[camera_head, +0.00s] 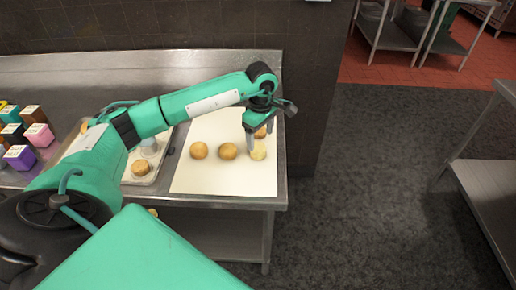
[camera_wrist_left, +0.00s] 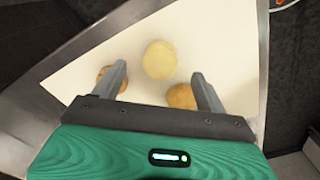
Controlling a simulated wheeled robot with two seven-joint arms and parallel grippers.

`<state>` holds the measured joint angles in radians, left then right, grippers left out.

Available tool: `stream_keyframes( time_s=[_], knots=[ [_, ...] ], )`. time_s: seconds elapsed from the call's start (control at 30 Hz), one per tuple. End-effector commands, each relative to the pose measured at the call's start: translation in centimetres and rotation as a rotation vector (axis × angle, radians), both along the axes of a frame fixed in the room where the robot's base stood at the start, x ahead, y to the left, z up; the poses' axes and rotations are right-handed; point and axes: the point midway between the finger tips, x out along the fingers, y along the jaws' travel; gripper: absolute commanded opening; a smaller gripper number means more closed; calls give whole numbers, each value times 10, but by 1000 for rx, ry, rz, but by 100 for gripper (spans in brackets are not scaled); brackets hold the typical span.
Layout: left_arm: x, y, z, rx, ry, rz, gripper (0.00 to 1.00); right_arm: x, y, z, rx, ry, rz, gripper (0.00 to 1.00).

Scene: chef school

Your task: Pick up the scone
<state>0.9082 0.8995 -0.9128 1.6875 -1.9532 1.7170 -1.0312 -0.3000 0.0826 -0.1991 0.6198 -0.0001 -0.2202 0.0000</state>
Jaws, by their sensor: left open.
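Several round baked pieces lie on a white board (camera_head: 222,184). Two golden-brown ones (camera_head: 199,150) (camera_head: 228,151) sit side by side, and a paler yellow one (camera_head: 258,151) lies to their right. Another brown piece (camera_head: 261,132) is partly hidden behind my left gripper (camera_head: 257,138). I cannot tell for sure which is the scone. My left gripper is open, pointing down over the right part of the board. In the left wrist view the pale piece (camera_wrist_left: 159,60) shows ahead, between the fingertips (camera_wrist_left: 159,72). Brown pieces are partly covered by the left finger (camera_wrist_left: 104,74) and right finger (camera_wrist_left: 181,96).
The board lies on a steel table (camera_head: 240,203) near its right end. A tray (camera_head: 143,181) with another baked piece (camera_head: 140,168) and a pale cup-like item (camera_head: 148,145) is left of it. Colourful boxes (camera_head: 20,157) stand far left. Dark floor lies right.

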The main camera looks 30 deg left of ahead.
Motion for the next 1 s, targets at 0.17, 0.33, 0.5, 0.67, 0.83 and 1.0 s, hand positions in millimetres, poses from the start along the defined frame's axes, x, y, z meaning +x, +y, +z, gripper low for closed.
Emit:
stream_keyframes(
  time_s=[0.17,0.33,0.5,0.67,0.83,1.0],
  knots=[
    [0,0,-14,0,0,0,75,0,2,4,2,0,-1,70],
    [-2,2,-27,-1,4,1,75,0,5,16,5,0,-2,70],
    [-2,4,-53,-2,3,0,75,0,5,27,5,0,-1,70],
    [-2,5,-66,-2,1,0,75,0,5,29,5,0,-1,70],
    [-1,5,-67,-1,0,0,75,0,5,29,5,0,-1,70],
    [-1,5,-66,-1,0,0,49,0,3,28,4,0,0,70]
  ],
)
